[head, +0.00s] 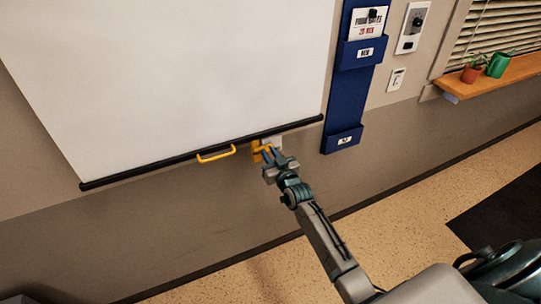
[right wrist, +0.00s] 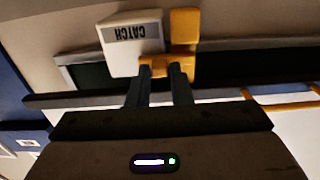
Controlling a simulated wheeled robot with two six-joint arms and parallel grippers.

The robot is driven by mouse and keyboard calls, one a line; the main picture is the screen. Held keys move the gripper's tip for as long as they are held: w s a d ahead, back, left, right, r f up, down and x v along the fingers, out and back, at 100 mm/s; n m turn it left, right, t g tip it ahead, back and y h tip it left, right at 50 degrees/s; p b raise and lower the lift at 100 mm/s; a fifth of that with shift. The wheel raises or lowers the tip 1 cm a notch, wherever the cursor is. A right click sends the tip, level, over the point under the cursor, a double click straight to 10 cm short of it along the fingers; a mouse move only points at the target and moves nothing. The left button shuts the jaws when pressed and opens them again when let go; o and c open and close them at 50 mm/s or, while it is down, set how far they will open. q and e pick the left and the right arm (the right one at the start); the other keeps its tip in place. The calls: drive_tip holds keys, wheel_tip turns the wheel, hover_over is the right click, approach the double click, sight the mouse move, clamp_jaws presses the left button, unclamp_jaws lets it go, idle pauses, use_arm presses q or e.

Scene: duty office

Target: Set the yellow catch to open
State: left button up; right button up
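The yellow catch (right wrist: 184,27) is on the wall just below the projection screen's bottom bar, beside a white block labelled CATCH (right wrist: 130,45) that reads upside down in the right wrist view. In the head view the catch (head: 257,156) is partly hidden by my right gripper (head: 267,152). In the right wrist view the two fingers of the gripper (right wrist: 162,68) stand a small gap apart, with the catch's yellow tab filling the space between their tips; they look shut on it. My left gripper is not in view.
The white screen (head: 170,70) hangs above, with a black bottom bar (head: 140,174) and a yellow pull handle (head: 216,154). A blue wall rack (head: 343,110) is to the right. A wooden sill (head: 490,85) holds a plant and a green mug.

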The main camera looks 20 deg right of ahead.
clamp_jaws()
drive_tip(key=shift+d+f+b, duration=0.15)
drive_tip(key=shift+d+b, duration=0.9)
drive_tip(key=shift+d, duration=0.65)
drive_tip(key=shift+r, duration=0.2)
drive_tip(key=shift+o, duration=1)
unclamp_jaws()
drive_tip(key=o, duration=0.3)
drive_tip(key=shift+d, duration=0.15)
drive_tip(key=shift+d+f, duration=0.1)
